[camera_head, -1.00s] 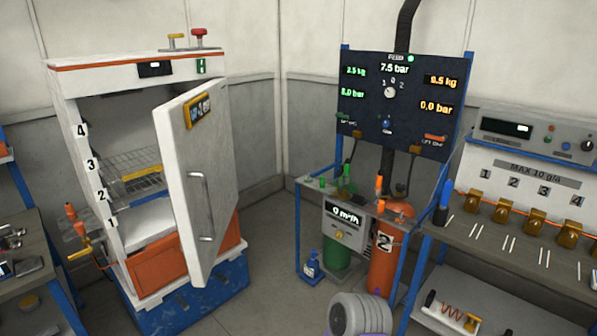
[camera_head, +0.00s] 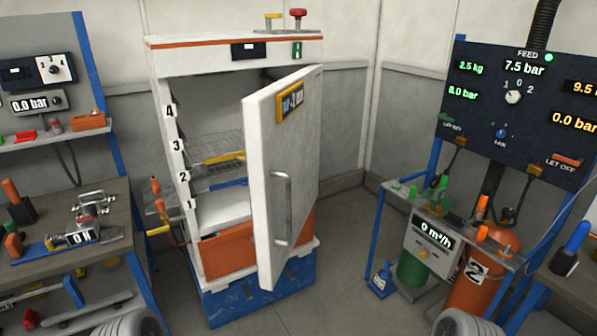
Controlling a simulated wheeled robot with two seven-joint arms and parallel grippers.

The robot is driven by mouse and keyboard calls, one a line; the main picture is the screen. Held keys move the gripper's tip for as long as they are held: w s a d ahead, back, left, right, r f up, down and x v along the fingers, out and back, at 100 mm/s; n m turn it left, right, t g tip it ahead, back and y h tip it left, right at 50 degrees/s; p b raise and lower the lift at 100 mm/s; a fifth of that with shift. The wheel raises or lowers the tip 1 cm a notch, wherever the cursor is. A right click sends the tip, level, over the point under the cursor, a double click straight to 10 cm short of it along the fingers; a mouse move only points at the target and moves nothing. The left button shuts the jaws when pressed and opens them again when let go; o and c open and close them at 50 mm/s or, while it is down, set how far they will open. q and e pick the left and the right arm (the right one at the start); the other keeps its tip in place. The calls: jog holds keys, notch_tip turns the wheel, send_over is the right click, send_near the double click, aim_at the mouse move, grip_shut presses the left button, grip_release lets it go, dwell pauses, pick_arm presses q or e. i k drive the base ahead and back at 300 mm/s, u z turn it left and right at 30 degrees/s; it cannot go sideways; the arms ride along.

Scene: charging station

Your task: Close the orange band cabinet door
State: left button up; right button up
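The white cabinet (camera_head: 240,50) with an orange band along its top stands left of centre on a blue base. Its white door (camera_head: 288,175) is hinged on the right side and stands wide open, swung out towards me. Inside, a wire shelf (camera_head: 215,150) and numbers 1 to 4 on the left edge show. The door hides the right part of the interior. Neither gripper is in view.
A workbench (camera_head: 100,245) with tools stands close on the left. On the right, a dark gauge panel (camera_head: 510,110) rises above a stand with a green and an orange cylinder (camera_head: 475,285). The grey floor (camera_head: 340,250) between cabinet and stand is free.

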aim_at(282, 159)
jog(key=z, duration=0.35)
jog(key=i, duration=0.9)
jog(key=z, duration=0.3)
